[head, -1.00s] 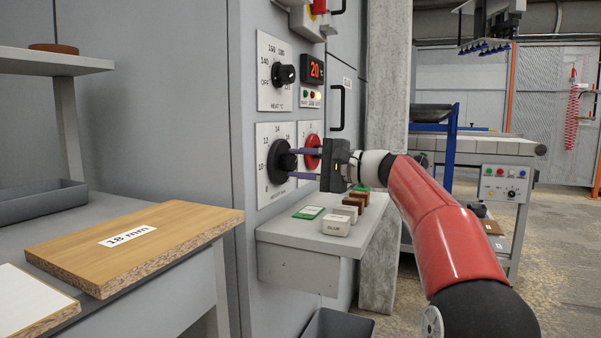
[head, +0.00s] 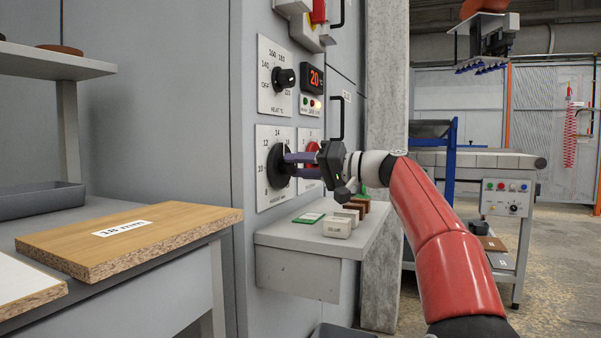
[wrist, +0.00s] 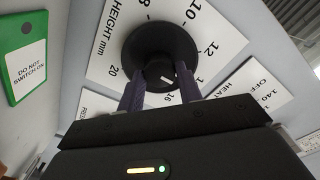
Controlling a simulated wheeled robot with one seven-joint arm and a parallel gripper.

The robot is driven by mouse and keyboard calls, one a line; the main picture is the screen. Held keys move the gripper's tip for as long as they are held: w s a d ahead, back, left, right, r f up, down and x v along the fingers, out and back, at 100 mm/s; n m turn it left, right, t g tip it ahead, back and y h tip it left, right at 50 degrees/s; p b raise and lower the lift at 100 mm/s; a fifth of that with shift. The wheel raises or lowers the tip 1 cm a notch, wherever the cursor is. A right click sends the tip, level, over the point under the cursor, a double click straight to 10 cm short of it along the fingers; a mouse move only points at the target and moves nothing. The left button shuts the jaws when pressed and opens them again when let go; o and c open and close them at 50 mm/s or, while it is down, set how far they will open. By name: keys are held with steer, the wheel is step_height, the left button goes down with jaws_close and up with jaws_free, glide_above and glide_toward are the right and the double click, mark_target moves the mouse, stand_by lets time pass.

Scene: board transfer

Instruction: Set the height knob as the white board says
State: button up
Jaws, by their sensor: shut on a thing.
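The height knob (head: 276,165) is a black round knob on a white dial plate on the grey machine front. In the wrist view the knob (wrist: 158,48) has a short white mark towards its lower right; which number it meets is unclear. The dial's 8, 10, 12, 16 and 20 show; my fingers hide others. My gripper (head: 289,166) is shut on the knob, its purple fingers on either side, rolled to a slant. A white board (head: 25,288) lies at the left edge; no writing on it shows. A wood-coloured board (head: 170,232) beside it has an 18 mm label.
A red knob (head: 309,160) is just right of the height dial. Below, a small shelf (head: 297,262) holds several blocks and a green-edged card.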

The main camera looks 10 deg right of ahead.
steer(key=shift+n, duration=2)
steer(key=o, duration=1)
steer(key=shift+v, duration=3.85)
